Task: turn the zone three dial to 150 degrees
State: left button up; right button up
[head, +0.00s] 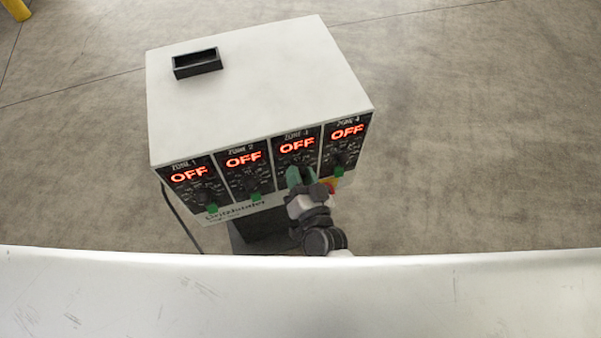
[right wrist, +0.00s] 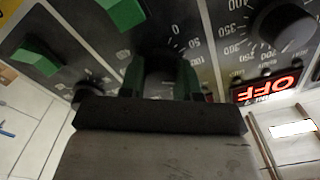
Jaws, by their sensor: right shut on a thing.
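A white control box (head: 250,85) has a row of dark zone panels on its front in the head view. The zone three panel (head: 313,160) shows a lit red OFF above my right gripper (head: 300,178). The gripper covers the zone three dial there. In the right wrist view, the green fingers of my right gripper (right wrist: 161,78) stand on either side of a dark dial (right wrist: 165,66), shut on it. Marks 0, 50 and 100 show beside that dial. Its pointer is hidden, so I cannot tell its setting. My left gripper is not in view.
Zones one, two and four also read OFF. Green switches (head: 256,196) sit low on the panels. A neighbouring dial (right wrist: 288,25) is close by in the right wrist view. A black open tray (head: 197,63) is on the box top. A white surface (head: 200,300) spans the foreground.

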jog(key=shift+m, duration=2.3)
jog(key=o, duration=0.9)
jog(key=shift+o, duration=0.2)
jog(key=v, duration=1)
jog(key=shift+s+d+b, duration=0.15)
jog(key=shift+s+b, duration=0.2)
jog(key=shift+s, duration=0.05)
